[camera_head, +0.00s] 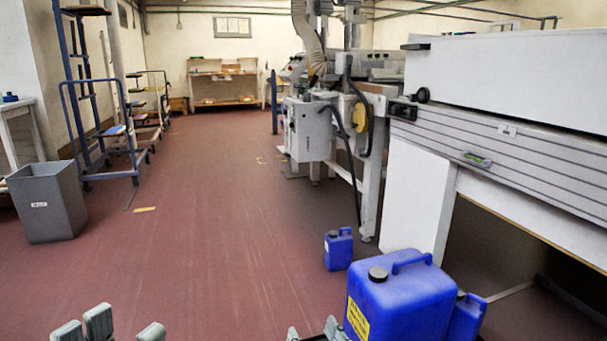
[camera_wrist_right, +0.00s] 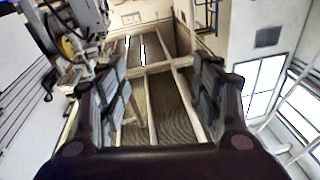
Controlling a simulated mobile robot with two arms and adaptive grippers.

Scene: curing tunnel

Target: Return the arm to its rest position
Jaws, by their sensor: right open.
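My left gripper (camera_head: 118,328) shows at the bottom left edge of the head view. Its grey fingers stand apart with only floor between them. My right gripper (camera_head: 313,333) shows only in part at the bottom edge, just left of the large blue canister. In the right wrist view its two dark padded fingers (camera_wrist_right: 157,90) are wide apart with nothing between them. That view looks up past the fingers toward ceiling beams and bright windows. Most of both arms is out of view.
A large blue canister (camera_head: 400,300) stands close by my right gripper, with a smaller blue jug (camera_head: 338,249) beyond. A white machine (camera_head: 500,120) fills the right side. A grey bin (camera_head: 47,203) and blue trolley (camera_head: 100,130) stand left. The red floor (camera_head: 215,230) between is clear.

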